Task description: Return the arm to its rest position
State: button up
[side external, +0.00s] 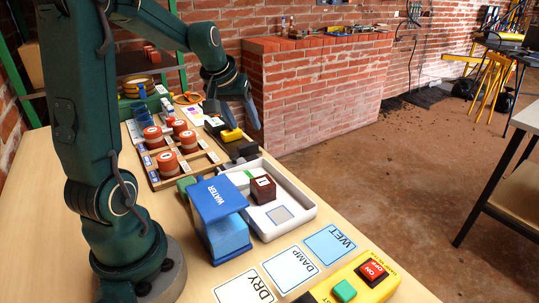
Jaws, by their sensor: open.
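My gripper (240,116) hangs fingers-down at the far end of the table, near the corner of the brick block. It is open, and I see nothing held between its fingers. A small yellow item (231,135) lies close below it; I cannot tell the exact gap. My dark green arm stands at the left and bends over toward the far end of the table. The rest position is not marked in view.
A wooden rack (156,181) holds several red-brown round pieces. A white tray (308,212) holds a dark brown block (263,189). A blue WATER stand (219,207), DRY, DAMP and WET cards (330,244), and a yellow button box (357,285) stand nearer. A brick block (320,95) rises behind.

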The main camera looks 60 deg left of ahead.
jog(key=s+d+r+m+t+h, duration=0.1)
jog(key=s+d+r+m, duration=0.15)
jog(key=d, duration=0.55)
jog(key=s+d+r+m+t+h, duration=0.1)
jog(key=d+r+m, duration=0.2)
jog(key=d, duration=0.4)
jog(key=s+d+f+m+g, duration=0.1)
jog(key=s+d+f+m, duration=0.2)
jog(key=s, duration=0.6)
jog(key=shift+s+d+f+h, duration=0.15)
jog(key=shift+s+d+h, duration=0.2)
jog(key=shift+d, duration=0.65)
